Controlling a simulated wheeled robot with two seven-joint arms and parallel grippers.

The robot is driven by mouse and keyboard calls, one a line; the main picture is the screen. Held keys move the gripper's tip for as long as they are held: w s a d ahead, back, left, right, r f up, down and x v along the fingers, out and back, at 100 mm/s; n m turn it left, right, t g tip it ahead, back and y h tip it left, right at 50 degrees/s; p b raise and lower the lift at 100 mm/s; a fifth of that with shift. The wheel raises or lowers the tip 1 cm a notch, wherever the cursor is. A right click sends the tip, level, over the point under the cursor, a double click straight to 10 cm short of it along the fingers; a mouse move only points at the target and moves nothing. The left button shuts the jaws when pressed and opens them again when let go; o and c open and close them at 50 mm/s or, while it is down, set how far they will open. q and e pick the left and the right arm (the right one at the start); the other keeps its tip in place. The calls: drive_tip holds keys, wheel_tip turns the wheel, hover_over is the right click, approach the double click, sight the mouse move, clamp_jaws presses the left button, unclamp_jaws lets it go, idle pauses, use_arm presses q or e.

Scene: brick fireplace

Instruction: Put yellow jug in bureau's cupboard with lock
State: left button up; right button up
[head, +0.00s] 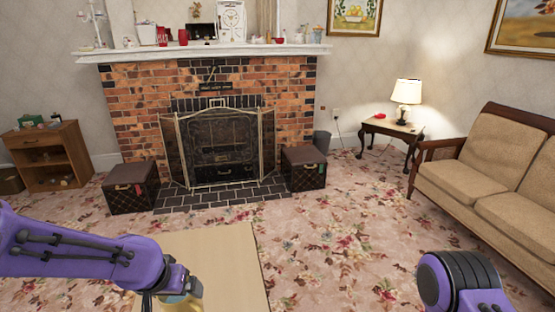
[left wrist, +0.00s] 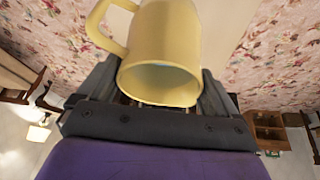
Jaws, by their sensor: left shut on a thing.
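The yellow jug (left wrist: 165,40) fills the top middle of the left wrist view, with its round opening facing the camera and its handle at the upper left. My left gripper (left wrist: 160,95) is shut on it, with a dark finger on each side. In the head view, a small part of the jug (head: 182,303) shows at the bottom edge below my left gripper (head: 165,292). My right arm shows at the lower right, but its gripper is out of the picture. I see no bureau cupboard with a lock that I can make out.
A small wooden cabinet (head: 46,157) with a drawer and open shelf stands at the left. Two brown trunks (head: 130,187) (head: 304,169) flank the fireplace screen (head: 218,147). A lamp table (head: 392,130) and sofa (head: 490,170) are at the right. The central carpet (head: 330,235) is clear.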

use_arm(q)
drive_tip(key=d+r+p, duration=0.1)
drive_tip(key=w+d+r+p, duration=0.1)
drive_tip(key=r, duration=0.1)
drive_tip(key=shift+w+d+r, duration=0.15)
drive_tip(key=shift+d, duration=0.05)
drive_tip(key=shift+d+p, duration=0.3)
drive_tip(key=shift+p, duration=0.2)
drive_tip(key=shift+s+f, duration=0.2)
drive_tip(key=shift+f, duration=0.15)
use_arm(e)
wheel_tip(320, 180, up, 5)
drive_tip(key=shift+f, duration=0.1)
